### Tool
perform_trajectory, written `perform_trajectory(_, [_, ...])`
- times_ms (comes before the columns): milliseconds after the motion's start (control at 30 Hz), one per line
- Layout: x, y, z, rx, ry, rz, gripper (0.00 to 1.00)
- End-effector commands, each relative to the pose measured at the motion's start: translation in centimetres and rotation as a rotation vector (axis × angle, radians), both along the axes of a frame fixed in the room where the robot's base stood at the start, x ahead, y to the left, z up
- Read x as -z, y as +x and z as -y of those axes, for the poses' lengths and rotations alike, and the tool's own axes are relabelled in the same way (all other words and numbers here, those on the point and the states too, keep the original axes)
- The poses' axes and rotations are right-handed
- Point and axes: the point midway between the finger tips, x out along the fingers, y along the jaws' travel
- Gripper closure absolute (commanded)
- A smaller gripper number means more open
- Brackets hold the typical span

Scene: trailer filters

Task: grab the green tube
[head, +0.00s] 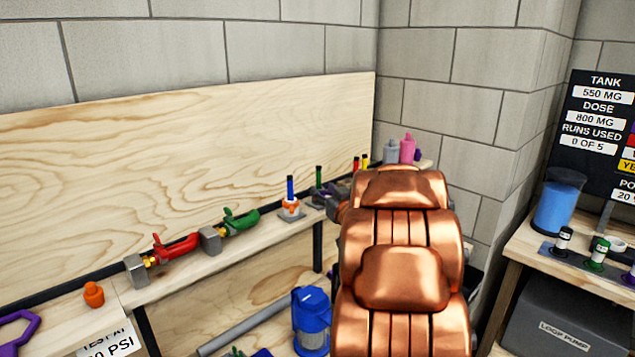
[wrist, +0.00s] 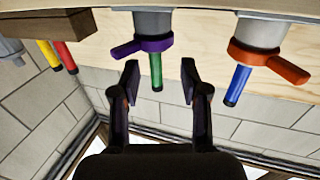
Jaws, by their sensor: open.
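The green tube (wrist: 156,70) shows in the wrist view, running from a grey fitting with a purple collar (wrist: 143,46). My gripper (wrist: 160,76) is open, with one finger on each side of the tube in the picture. There is a visible gap between the tube and both fingers, and I cannot tell how near it is in depth. In the head view a slim green tube (head: 319,176) stands on the bench, just left of my copper arm.
A blue tube (wrist: 238,85) with an orange collar (wrist: 270,62) is right of the green one in the wrist view. Yellow (wrist: 49,56) and red (wrist: 66,57) tubes are at left. The wooden bench (head: 190,285) runs along the wall.

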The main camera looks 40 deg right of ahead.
Motion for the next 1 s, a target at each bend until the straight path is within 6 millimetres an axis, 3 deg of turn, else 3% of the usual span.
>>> perform_trajectory(500, [-0.6,4.2,1.9,-0.005,0.001,-0.001,0.55])
perform_trajectory(800, [-0.6,4.7,2.1,-0.004,-0.001,0.002,0.55])
perform_trajectory(1000, [-0.6,4.6,2.1,-0.004,0.000,0.001,0.74])
